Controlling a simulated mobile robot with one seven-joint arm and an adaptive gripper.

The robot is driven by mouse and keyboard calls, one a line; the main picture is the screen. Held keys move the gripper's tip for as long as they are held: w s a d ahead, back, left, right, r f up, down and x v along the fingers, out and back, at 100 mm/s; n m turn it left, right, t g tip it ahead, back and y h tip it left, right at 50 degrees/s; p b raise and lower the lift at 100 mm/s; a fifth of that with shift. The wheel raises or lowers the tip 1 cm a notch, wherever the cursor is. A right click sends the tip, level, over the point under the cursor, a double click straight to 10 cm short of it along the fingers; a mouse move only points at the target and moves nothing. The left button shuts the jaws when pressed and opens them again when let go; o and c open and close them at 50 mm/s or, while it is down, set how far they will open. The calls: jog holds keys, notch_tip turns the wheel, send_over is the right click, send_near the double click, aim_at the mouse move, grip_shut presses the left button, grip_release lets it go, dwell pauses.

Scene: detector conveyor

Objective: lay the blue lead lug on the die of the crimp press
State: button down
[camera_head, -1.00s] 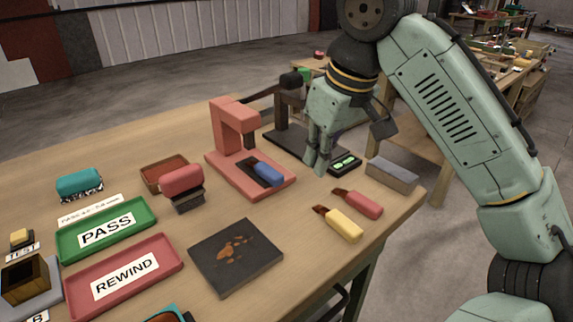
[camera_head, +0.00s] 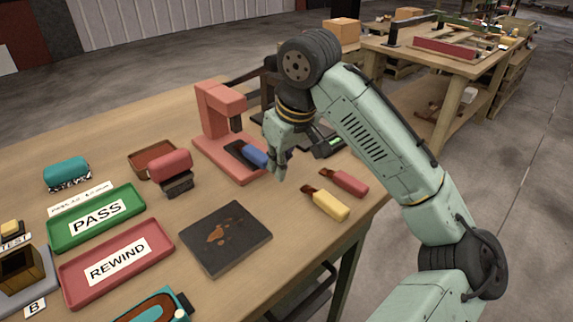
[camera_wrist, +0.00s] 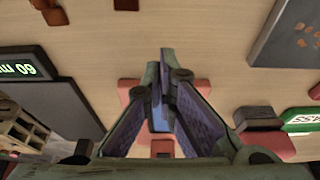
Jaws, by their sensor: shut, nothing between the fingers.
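The blue lead lug (camera_head: 254,154) lies on the base of the pink crimp press (camera_head: 211,108), at the dark die (camera_head: 236,148). Its blue barrel points toward the right front; I cannot tell how its other end sits on the die. My gripper (camera_head: 279,177) is shut and empty, just right of and in front of the lug in the head view, apart from it. In the wrist view my fingers (camera_wrist: 167,58) meet at their tips. A bit of the blue lug (camera_wrist: 160,119) shows between them, with pink press parts around it.
A yellow lug (camera_head: 328,205) and a red lug (camera_head: 346,182) lie at the right table edge. A dark slab (camera_head: 226,238) lies in front. A green PASS tray (camera_head: 67,236) and a red REWIND tray (camera_head: 88,288) are at left. A lit meter (camera_head: 330,143) stands behind my gripper.

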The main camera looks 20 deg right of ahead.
aim_at(251, 152)
jog(key=shift+w+a+r+p, duration=0.1)
jog(key=shift+w+a+p, duration=0.15)
jog(key=shift+w, duration=0.2)
jog(key=shift+w+a+r+p, duration=0.15)
jog(key=shift+w+p, duration=0.15)
jog(key=shift+w, duration=0.15)
jog(key=shift+w+f, duration=0.2)
jog(key=shift+w, duration=0.05)
